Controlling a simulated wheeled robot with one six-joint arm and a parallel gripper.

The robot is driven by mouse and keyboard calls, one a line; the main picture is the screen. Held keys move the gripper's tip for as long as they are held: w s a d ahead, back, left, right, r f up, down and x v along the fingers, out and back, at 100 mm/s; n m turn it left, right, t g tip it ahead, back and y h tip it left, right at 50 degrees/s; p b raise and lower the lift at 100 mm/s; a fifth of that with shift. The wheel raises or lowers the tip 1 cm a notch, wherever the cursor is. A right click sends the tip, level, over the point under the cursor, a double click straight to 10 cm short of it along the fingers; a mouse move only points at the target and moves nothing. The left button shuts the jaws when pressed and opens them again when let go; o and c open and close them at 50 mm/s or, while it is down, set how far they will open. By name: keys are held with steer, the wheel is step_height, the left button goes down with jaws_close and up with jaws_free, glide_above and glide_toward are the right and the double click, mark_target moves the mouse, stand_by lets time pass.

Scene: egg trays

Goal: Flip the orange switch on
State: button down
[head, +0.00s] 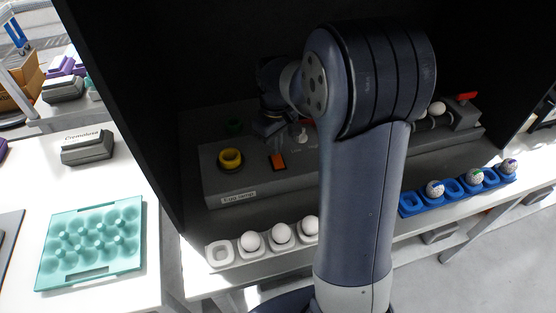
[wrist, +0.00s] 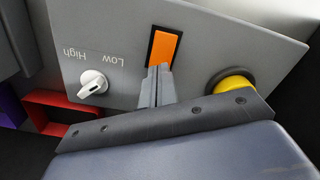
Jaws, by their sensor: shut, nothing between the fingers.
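The orange switch (head: 277,161) is a small rectangle on the top of a grey machine panel in the head view. In the wrist view the orange switch (wrist: 164,47) lies in a dark frame between a white knob and a yellow button. My gripper (wrist: 159,70) is shut and empty, its fingertips at the lower end of the switch. I cannot tell whether they touch it. In the head view my arm hides the fingertips. Which way the switch is tipped is not clear.
The white knob (wrist: 92,84) is marked Low and High. The yellow button (wrist: 236,86) sits right of the switch in the wrist view. A red bar (wrist: 62,108) is at lower left. A white egg tray (head: 221,254) and blue egg tray (head: 411,204) stand before the machine.

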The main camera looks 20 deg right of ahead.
steer(key=shift+f+b, duration=0.6)
steer(key=shift+f, duration=0.4)
stand_by(0.8)
step_height(320, 180, up, 7)
steer(key=p, duration=0.6)
steer(key=shift+r, duration=0.1)
stand_by(0.3)
